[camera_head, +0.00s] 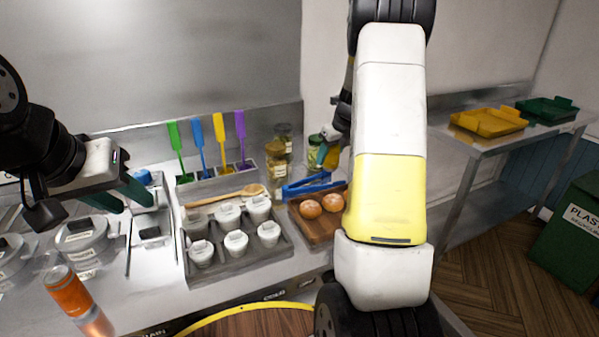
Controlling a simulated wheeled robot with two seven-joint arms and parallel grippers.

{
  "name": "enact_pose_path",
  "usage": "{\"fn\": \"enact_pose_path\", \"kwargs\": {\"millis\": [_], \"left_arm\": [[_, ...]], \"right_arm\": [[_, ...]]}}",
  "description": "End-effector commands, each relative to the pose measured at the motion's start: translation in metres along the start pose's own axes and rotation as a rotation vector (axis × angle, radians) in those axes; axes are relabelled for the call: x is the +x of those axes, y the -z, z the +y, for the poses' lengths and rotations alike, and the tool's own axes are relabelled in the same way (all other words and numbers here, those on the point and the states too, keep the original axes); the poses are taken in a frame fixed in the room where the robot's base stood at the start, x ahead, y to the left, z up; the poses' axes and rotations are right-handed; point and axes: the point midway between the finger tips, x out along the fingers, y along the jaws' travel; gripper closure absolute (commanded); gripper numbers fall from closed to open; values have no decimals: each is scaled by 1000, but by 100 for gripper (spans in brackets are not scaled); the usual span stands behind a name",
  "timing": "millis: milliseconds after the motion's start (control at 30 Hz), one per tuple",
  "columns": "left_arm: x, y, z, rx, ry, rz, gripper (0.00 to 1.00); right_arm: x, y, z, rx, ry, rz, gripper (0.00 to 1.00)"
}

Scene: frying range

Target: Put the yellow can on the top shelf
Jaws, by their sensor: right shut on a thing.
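My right gripper (324,150) is at the back of the counter, partly hidden by my own white and yellow arm. It is shut on a small can with yellow and green on it (313,153), which I take to be the yellow can. The can looks upright, beside the glass jars; I cannot tell whether it still touches the counter. My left gripper (122,195) is open and empty above the left part of the counter. I cannot make out which surface is the top shelf.
Glass jars (275,160) stand left of the can. A grey tray (240,268) holds several white cups. An orange can (67,291) stands front left. A steel table (480,146) holds yellow and green trays.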

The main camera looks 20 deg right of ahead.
Motion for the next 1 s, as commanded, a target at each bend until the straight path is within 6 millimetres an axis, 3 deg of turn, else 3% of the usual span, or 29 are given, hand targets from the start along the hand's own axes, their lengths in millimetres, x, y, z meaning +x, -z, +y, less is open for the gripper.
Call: {"fn": "enact_pose_path", "kwargs": {"millis": [467,800,833,933,1000], "left_arm": [[0,0,0,0,0,-1,64],[0,0,0,0,0,0,64],[0,0,0,0,0,-1,64],[0,0,0,0,0,0,64],[0,0,0,0,0,0,64]], "right_arm": [[49,21,0,2,0,0,100],[52,22,0,0,0,-1,100],[53,22,0,0,0,0,51],[52,22,0,0,0,0,31],[52,22,0,0,0,0,31]]}}
